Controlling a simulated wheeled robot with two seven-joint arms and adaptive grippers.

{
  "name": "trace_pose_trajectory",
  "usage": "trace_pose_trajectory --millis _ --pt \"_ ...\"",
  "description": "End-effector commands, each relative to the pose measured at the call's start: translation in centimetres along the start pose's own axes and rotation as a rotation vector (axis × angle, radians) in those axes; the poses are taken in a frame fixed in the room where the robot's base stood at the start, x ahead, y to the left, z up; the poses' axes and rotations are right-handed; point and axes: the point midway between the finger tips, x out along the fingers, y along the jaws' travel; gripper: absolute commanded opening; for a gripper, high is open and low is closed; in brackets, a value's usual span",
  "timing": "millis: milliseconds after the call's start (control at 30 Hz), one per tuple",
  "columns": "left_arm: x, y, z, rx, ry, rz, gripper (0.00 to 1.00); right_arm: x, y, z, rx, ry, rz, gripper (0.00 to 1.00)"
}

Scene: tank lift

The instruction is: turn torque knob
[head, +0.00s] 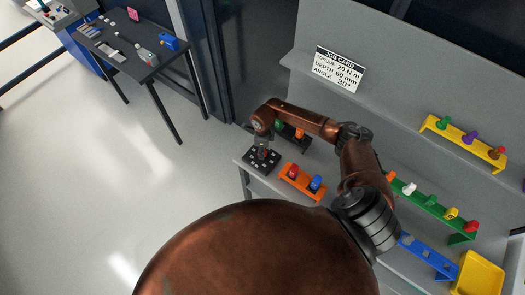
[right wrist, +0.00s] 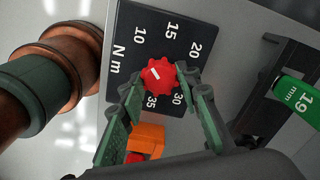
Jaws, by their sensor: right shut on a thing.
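The red torque knob (right wrist: 159,77) sits on a black dial plate (right wrist: 150,32) marked N m, with the numbers 10, 15, 20, 30 and 35 readable around it. The white mark on the knob faces up-left, on the side of the 10. My right gripper (right wrist: 157,82) is shut on the knob, with one green-padded finger on each side. In the head view the dial plate (head: 262,158) lies at the left end of the bench, below my right gripper (head: 263,146). A job card (head: 339,69) on the back panel reads torque 20 N m, depth 60 mm, angle 30°. My left gripper does not show.
An orange rack (head: 302,181) with a red and a blue tool stands right of the dial. A green-handled tool marked 19 mm (right wrist: 298,98) is near the gripper's right. Green (head: 434,208), blue (head: 428,257) and yellow (head: 462,143) racks stand farther right.

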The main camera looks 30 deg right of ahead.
Motion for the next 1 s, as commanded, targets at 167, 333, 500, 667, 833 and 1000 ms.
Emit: trace_pose_trajectory --millis 167,333,500,667,833,1000 --pt "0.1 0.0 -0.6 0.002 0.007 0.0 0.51 0.1 -0.1 -0.1 0.008 0.003 -0.002 0.06" --pt "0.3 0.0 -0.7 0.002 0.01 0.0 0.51 0.1 -0.1 -0.2 0.054 0.003 -0.002 0.06" --pt "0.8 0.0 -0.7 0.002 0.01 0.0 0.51 0.2 -0.1 -0.2 0.153 0.004 -0.003 0.06" --pt "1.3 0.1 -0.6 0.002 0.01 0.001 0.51 0.2 -0.1 -0.2 0.283 0.004 -0.003 0.06" --pt "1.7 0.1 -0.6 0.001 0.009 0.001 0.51 0.2 -0.1 -0.2 0.43 0.004 -0.003 0.06" --pt "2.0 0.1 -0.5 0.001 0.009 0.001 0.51 0.2 -0.1 -0.2 0.563 0.004 -0.003 0.06"
